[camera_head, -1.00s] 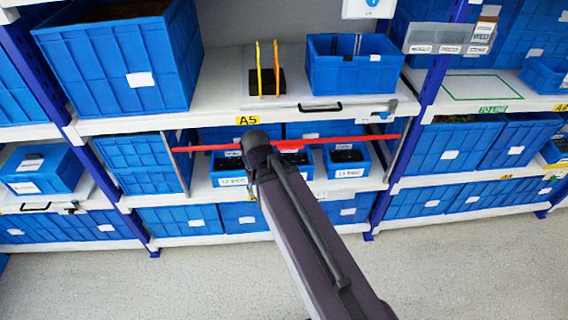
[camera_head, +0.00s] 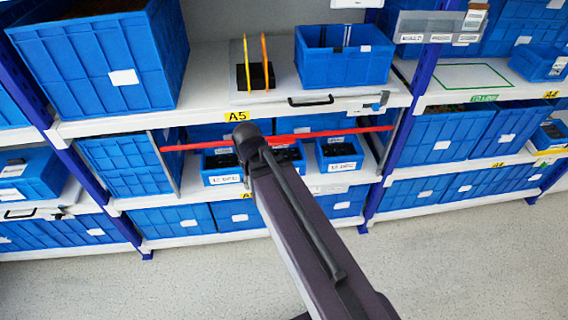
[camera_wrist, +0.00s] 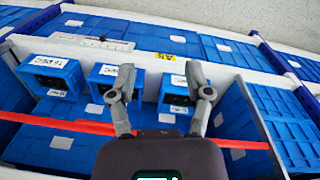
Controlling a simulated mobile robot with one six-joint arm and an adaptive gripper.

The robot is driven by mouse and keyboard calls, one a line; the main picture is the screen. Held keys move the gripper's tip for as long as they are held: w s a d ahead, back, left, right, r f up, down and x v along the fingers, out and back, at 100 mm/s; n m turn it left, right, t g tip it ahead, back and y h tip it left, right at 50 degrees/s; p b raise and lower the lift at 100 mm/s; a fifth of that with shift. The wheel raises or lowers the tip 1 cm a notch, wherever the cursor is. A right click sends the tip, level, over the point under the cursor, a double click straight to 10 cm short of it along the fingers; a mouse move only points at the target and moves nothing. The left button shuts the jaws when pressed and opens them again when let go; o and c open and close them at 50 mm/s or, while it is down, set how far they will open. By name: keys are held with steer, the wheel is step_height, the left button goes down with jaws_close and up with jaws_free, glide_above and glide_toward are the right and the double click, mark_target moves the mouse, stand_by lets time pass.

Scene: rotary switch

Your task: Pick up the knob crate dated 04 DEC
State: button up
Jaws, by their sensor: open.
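Three small blue crates with dark contents and white date labels stand in a row on the middle shelf: a left one (camera_head: 223,179), a middle one partly behind my arm (camera_head: 298,167), and a right one (camera_head: 338,163). The labels seem to end in DEC, but the day numbers are too small to read surely. The wrist view is upside down and shows three crates (camera_wrist: 52,75) (camera_wrist: 102,78) (camera_wrist: 172,108). In the head view my arm hides the gripper.

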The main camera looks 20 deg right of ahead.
steer(key=w+d+f+m+h+b, duration=0.3)
steer(key=w+f+m+b, duration=0.3)
steer(key=w+b, duration=0.2)
steer(key=w+d+f+m+h+b, duration=0.3)
steer(key=w+f+m+h+b, duration=0.2)
steer(key=w+b, duration=0.3)
steer(key=w+d+f+m+g+h+b, duration=0.1)
steer(key=w+d+f+m+h+b, duration=0.2)
steer(key=w+f+m+b, duration=0.4)
steer(key=w+h+b, duration=0.1)
steer(key=b, duration=0.4)
steer(key=shift+d+f, duration=0.3)
steer(key=b+x, duration=0.3)
steer(key=x, duration=0.3)
steer(key=shift+d, duration=0.4)
steer(key=shift+s+f, duration=0.1)
steer(key=shift+f, duration=0.05)
